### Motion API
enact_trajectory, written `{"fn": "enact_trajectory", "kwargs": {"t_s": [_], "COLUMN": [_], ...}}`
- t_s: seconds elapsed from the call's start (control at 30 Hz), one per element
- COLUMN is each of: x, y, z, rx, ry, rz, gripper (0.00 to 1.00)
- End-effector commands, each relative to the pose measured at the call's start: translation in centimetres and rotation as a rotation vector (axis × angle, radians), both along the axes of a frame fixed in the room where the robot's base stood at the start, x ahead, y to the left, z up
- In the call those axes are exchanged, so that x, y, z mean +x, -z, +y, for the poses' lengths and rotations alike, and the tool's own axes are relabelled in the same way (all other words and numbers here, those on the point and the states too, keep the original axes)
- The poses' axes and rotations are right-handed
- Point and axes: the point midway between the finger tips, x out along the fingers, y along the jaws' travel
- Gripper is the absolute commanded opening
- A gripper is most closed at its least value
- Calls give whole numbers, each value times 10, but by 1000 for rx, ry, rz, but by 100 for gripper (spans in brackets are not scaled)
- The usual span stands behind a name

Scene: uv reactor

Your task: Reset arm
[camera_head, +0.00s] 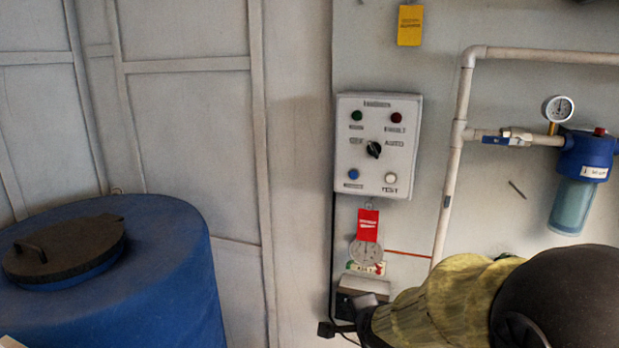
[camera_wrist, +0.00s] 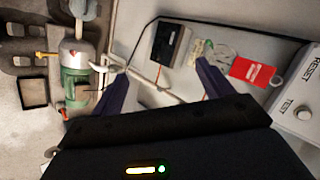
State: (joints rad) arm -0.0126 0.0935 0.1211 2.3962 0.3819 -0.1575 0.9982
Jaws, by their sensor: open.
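In the wrist view my gripper (camera_wrist: 161,68) is open, its two dark purple fingers spread apart with nothing held between them. Beyond the fingers are a panel wall, a small dark box (camera_wrist: 170,45) and a red tag (camera_wrist: 252,71). In the head view my arm (camera_head: 440,300), with a yellow-green sleeve and a black joint, reaches in from the lower right. Its end is near the lower wall, below the grey control box (camera_head: 376,146). The gripper fingers cannot be made out clearly there.
A red tag (camera_head: 367,225) with a round dial hangs under the control box. A pale pipe (camera_head: 447,195) with a gauge (camera_head: 559,109) and a blue filter (camera_head: 585,160) runs along the wall at right. A blue barrel (camera_head: 150,275) stands at left. A yellow label (camera_head: 410,25) is above.

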Motion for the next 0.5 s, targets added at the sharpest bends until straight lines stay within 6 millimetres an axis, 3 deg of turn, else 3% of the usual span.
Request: {"fn": "enact_trajectory", "kwargs": {"t_s": [0.2, 0.5], "x": [-55, -119], "y": [32, 58], "z": [-14, -35], "rx": [-322, -586], "ry": [-410, -886], "rz": [190, 379], "gripper": [79, 79]}}
